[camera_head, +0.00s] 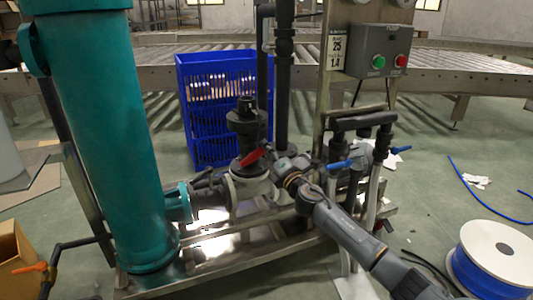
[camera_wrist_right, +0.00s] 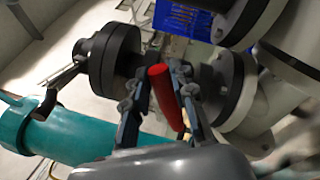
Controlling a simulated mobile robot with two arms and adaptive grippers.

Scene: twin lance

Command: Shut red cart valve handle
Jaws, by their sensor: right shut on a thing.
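The red valve handle (camera_head: 253,158) sits on the cart's piping, beside the pale pump body (camera_head: 248,188) in the head view. In the right wrist view the red handle (camera_wrist_right: 166,95) lies between the two fingers of my right gripper (camera_wrist_right: 162,92). The right gripper (camera_head: 272,157) is shut on it, its arm reaching in from the lower right. The fingers hide part of the handle and the valve body behind. My left gripper is not in view.
A large teal cylinder (camera_head: 105,130) stands at the left of the cart. Blue-handled valves (camera_head: 340,164) and dark pipes are close to my right arm. A control box (camera_head: 380,50), blue crate (camera_head: 215,70) and hose spool (camera_head: 495,257) are around it.

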